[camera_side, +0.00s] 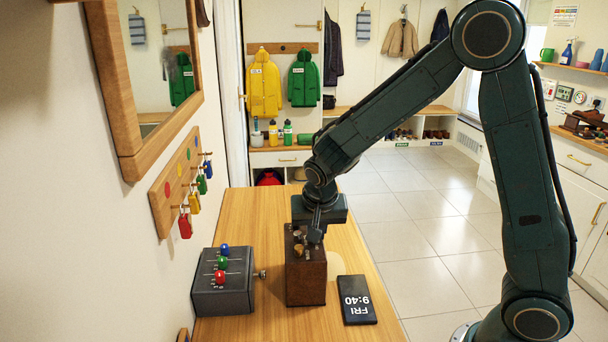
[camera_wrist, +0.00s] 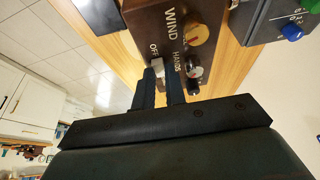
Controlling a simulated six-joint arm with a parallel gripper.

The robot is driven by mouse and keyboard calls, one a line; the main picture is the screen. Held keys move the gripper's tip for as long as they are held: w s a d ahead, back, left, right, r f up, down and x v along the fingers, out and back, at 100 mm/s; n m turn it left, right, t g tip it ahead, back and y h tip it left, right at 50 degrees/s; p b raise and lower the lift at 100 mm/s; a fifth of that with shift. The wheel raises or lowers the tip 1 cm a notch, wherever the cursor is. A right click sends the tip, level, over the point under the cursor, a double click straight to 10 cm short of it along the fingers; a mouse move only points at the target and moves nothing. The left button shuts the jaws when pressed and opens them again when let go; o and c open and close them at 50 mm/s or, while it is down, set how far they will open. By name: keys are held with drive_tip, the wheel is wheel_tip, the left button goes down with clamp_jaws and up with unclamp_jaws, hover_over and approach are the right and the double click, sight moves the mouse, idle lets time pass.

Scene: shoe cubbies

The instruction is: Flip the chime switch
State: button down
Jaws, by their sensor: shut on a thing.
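A brown box (camera_side: 306,281) with controls on its top stands on the wooden table. In the wrist view the box (camera_wrist: 150,20) shows the labels WIND, OFF and HANDS, a gold knob (camera_wrist: 197,35) and a smaller silver knob (camera_wrist: 194,70). A small pale switch piece (camera_wrist: 157,65) sits near OFF; I read no chime label. My gripper (camera_side: 315,236) points down at the box top. In the wrist view my gripper (camera_wrist: 161,72) has its fingers close together, shut on the pale switch piece. The fingers hide part of it, so its tilt is unclear.
A grey box (camera_side: 222,289) with red, green and blue knobs stands left of the brown box. A black display (camera_side: 357,300) reading FRI 9:40 lies to the right. Coloured tags (camera_side: 185,226) hang on the wall rack at left. The table's far end is clear.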

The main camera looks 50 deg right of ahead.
drive_tip(key=shift+d, duration=0.1)
drive_tip(key=shift+w+d+g+y, duration=0.15)
drive_tip(key=shift+g+y, duration=0.4)
drive_tip(key=shift+y, duration=0.05)
drive_tip(key=shift+w+d+g+y, duration=0.1)
drive_tip(key=shift+w+g+y, duration=0.05)
drive_tip(key=shift+g+y, duration=0.45)
drive_tip(key=shift+r, duration=0.1)
drive_tip(key=c, duration=1.7)
unclamp_jaws()
drive_tip(key=shift+r, duration=0.1)
drive_tip(key=r, duration=0.9)
drive_tip(key=s+a+r, duration=0.1)
drive_tip(key=r, duration=0.3)
drive_tip(key=shift+r, duration=0.3)
